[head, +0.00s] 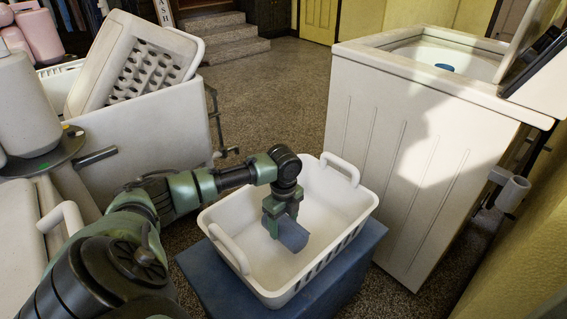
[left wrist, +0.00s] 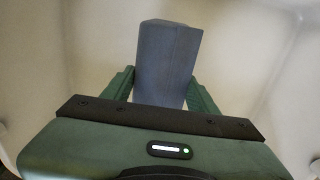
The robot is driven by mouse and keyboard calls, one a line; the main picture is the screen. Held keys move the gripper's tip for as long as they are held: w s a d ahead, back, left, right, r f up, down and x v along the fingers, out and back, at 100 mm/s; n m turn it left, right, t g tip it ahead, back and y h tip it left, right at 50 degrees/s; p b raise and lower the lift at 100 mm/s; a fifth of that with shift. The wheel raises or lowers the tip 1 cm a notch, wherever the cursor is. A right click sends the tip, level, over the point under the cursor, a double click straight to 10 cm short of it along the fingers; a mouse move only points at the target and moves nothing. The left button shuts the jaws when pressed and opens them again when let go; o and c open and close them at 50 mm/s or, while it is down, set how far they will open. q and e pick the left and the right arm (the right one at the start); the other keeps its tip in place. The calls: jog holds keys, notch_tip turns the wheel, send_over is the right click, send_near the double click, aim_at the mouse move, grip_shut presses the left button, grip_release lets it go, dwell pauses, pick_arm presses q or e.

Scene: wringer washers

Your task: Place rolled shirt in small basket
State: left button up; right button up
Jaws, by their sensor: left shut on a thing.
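The rolled shirt (head: 292,234) is a short blue-grey roll. My left gripper (head: 279,222) is shut on it, and the arm reaches down over the small basket. The left wrist view shows the shirt (left wrist: 168,62) between the two green fingers of the gripper (left wrist: 160,92), with pale basket walls around it. The small basket (head: 350,205) is white with slotted sides and two raised handles. The shirt is over or inside the basket's opening; whether it touches the floor of the basket I cannot tell. My right gripper is in neither view.
The basket stands on a blue block (head: 215,291). A white washer (head: 425,130) with its lid up stands close at the right. A white tub washer (head: 155,135) stands at the left. Speckled floor (head: 275,95) is open behind, up to grey steps (head: 225,35).

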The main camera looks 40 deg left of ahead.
aim_at(283, 232)
pick_arm(q)
jog(key=shift+f, duration=0.3)
notch_tip(283, 232, down, 2)
jog(key=shift+f+b, duration=0.25)
jog(key=shift+b, duration=0.25)
jog(key=shift+f, duration=0.3)
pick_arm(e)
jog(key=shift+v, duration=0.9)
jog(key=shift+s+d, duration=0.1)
pick_arm(q)
jog(key=o, duration=1.7)
